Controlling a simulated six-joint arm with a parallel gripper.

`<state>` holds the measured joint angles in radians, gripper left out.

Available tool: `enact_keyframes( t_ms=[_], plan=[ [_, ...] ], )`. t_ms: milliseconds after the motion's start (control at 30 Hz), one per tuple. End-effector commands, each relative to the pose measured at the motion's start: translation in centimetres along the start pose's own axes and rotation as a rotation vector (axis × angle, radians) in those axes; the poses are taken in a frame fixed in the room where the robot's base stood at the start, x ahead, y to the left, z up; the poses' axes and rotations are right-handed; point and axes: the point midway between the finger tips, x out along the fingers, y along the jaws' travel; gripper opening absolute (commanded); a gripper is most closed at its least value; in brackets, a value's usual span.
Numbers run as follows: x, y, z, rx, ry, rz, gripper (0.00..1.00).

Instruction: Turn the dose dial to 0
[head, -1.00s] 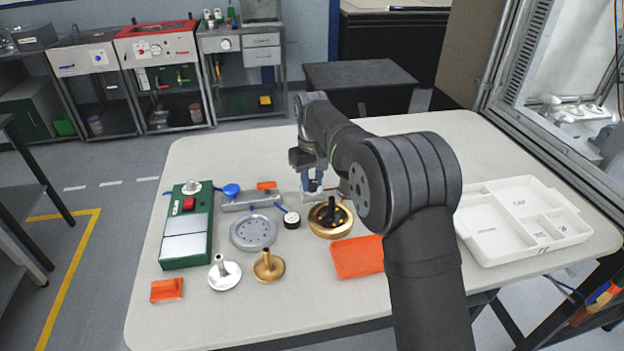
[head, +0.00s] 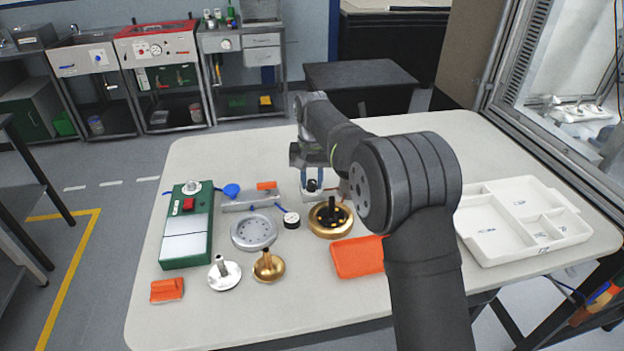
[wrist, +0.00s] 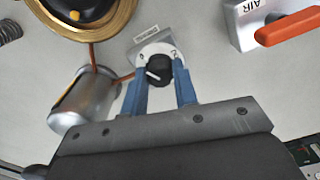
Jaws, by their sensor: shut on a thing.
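The dose dial (wrist: 147,53) has a white face on a small grey block, with a black knob (wrist: 159,69) in its middle. A "2" shows at the right of the face, and a mark at the left is too small to read surely. The white line on the knob points left and slightly down in the wrist view. My gripper (wrist: 160,74) is shut on the knob, with one blue finger on each side. In the head view my gripper (head: 312,178) is over the dial, and the black knob shows between its fingers.
A brass ring housing (head: 331,219) with a black centre stands just in front of the dial. A silver cylinder (wrist: 86,101) lies close by in the wrist view. A block marked AIR with an orange handle (wrist: 290,25) is also near. A white compartment tray (head: 487,247) is at the right.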

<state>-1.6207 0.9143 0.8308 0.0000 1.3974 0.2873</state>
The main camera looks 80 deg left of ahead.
Motion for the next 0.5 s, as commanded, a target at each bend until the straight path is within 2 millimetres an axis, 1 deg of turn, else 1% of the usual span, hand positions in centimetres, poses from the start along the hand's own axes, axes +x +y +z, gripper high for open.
enact_keyframes(
  t_ms=[367,400,467,500],
  plan=[
    [-0.22,-0.02,-0.12,0.004,0.006,-0.002,0.04],
    [-0.22,-0.02,-0.12,0.004,0.006,-0.002,0.32],
    [-0.2,-0.02,-0.11,0.004,0.005,-0.002,0.44],
    [-0.18,-0.02,-0.1,0.003,0.005,-0.001,0.48]
  ],
)
